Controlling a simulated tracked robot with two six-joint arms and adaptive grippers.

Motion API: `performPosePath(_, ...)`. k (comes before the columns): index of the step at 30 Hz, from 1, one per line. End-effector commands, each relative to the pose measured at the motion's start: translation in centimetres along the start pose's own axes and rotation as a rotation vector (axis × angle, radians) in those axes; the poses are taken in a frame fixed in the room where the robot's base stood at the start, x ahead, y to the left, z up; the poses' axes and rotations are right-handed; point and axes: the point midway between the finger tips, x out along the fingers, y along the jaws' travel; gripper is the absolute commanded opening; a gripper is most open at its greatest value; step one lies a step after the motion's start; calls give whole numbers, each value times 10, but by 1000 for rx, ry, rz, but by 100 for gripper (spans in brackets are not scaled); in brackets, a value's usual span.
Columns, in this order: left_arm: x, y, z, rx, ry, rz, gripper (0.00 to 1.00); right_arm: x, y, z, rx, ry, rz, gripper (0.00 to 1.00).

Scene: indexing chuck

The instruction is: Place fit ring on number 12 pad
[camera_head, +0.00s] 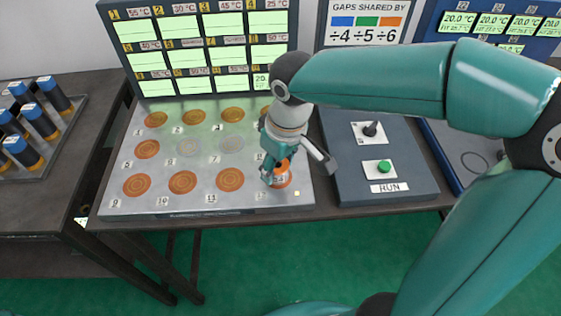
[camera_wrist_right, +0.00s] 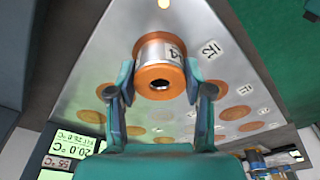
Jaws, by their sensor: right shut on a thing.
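The fit ring (camera_wrist_right: 160,66) is a short silver cylinder with orange bands, a dark central hole and a printed label. My right gripper (camera_head: 277,170) is shut on it, with one finger on each side; it also shows in the right wrist view (camera_wrist_right: 160,84). The ring (camera_head: 280,176) is at the front right corner of the pad plate, over the number 12 pad place beside the label 12 (camera_wrist_right: 212,49). That pad is mostly hidden by the ring and gripper. I cannot tell whether the ring touches it. My left gripper is not in view.
A control box with a lever (camera_head: 370,129) and green button (camera_head: 384,166) is to the right. A tray of dark cylinders (camera_head: 42,165) is far left.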

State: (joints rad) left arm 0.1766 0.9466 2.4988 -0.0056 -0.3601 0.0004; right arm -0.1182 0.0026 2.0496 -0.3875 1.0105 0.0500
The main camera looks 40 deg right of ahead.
Motion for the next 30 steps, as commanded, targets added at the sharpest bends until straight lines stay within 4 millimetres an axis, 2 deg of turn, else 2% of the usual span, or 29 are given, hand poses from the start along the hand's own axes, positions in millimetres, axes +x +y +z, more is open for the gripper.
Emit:
performPosePath(16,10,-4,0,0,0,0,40,15,-1,4,0,-8,-3,0)
performPosePath(17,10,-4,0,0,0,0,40,16,-1,4,-1,-11,-3,55)
performPosePath(18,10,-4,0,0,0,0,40,16,-1,4,-1,-12,-3,61)
performPosePath(21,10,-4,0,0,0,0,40,15,-1,4,0,-9,-2,76)
performPosePath(30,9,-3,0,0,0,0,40,12,0,3,1,-2,-1,76)
